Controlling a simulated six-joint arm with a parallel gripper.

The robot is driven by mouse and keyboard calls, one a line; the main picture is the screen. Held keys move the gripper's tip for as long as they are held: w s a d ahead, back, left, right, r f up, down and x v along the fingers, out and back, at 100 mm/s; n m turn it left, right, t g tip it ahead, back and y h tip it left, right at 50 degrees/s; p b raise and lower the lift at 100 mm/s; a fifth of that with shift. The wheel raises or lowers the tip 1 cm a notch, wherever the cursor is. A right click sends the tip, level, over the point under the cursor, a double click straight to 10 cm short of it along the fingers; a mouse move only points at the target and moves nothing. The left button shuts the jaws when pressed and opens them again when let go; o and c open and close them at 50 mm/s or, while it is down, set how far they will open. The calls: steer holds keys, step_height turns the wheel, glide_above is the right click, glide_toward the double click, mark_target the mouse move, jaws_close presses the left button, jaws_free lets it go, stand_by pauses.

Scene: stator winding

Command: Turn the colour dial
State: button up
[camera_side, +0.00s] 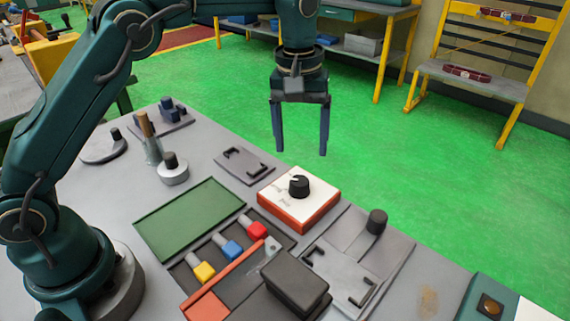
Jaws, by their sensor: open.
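The colour dial is a black round knob (299,186) on a white-topped box with red-orange sides (303,215). It sits near the far edge of the grey table. My gripper (301,150) hangs above and a little behind the dial in the side view, pointing down. Its two blue fingers are wide apart with nothing between them. The gripper appears apart from the knob; its exact height above it is hard to tell.
Left of the box lie a grey plate with black handles (243,165) and a green panel (190,220). In front are yellow, blue and red pieces (231,248) in a dark tray, and a dark block (295,282). A grey plate with a black knob (376,222) lies right.

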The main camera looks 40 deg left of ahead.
mark_target(300, 180)
steer(key=shift+g, duration=0.4)
steer(key=f, duration=0.8)
steer(key=shift+s+d, duration=0.2)
steer(key=shift+d, duration=0.05)
jaws_close()
